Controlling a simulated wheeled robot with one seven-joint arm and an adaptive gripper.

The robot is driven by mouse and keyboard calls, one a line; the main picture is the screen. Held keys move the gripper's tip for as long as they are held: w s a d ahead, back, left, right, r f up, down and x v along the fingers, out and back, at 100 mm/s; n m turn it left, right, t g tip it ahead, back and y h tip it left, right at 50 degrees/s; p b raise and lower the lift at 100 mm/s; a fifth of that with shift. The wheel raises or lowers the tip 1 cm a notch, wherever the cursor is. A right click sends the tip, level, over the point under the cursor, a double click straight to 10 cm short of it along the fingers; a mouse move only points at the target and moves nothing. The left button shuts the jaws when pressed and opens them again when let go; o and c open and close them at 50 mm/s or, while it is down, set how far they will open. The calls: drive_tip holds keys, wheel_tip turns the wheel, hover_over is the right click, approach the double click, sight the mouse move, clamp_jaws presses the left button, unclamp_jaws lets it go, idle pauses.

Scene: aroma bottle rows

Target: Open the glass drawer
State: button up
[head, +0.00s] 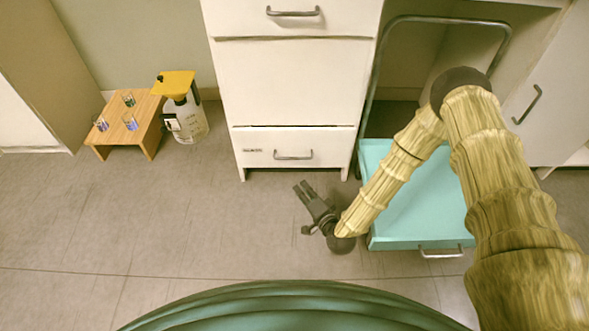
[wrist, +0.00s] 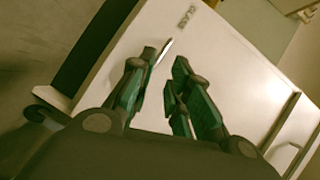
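The glass drawer (head: 270,140) is the bottom white drawer of the cabinet and looks shut. It has a small label at its left and a metal handle (head: 293,155). In the wrist view the label reads GLASS on the white drawer front (wrist: 225,75). My gripper (head: 303,188) is in front of and below the handle in the head view, apart from it. Its two fingers are spread with a gap in the wrist view (wrist: 167,62), with nothing held. A bright metal piece (wrist: 164,48), likely the handle, shows beside the left finger, partly hidden.
A teal cart (head: 410,205) with a metal frame stands right of the cabinet, close to my arm. At the left are a small wooden table (head: 130,112) with several small beakers and a spray bottle (head: 186,118) with a yellow top. The floor in front is clear.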

sight(294, 158)
drive_tip(key=shift+w+a+f+m+t+b, duration=0.3)
drive_tip(key=shift+w+a+m+t+b, duration=0.35)
drive_tip(key=shift+w+b, duration=1.75)
drive_tip(key=shift+w+a+f+m+t+b, duration=0.25)
drive_tip(key=shift+w+a+m+t+b, duration=0.4)
drive_tip(key=shift+w+b, duration=1.75)
drive_tip(key=shift+w+a+f+m+t+b, duration=0.35)
drive_tip(key=shift+w+t+b, duration=0.9)
drive_tip(key=shift+w, duration=2)
drive_tip(key=shift+g+b, duration=0.3)
drive_tip(key=shift+g, duration=0.05)
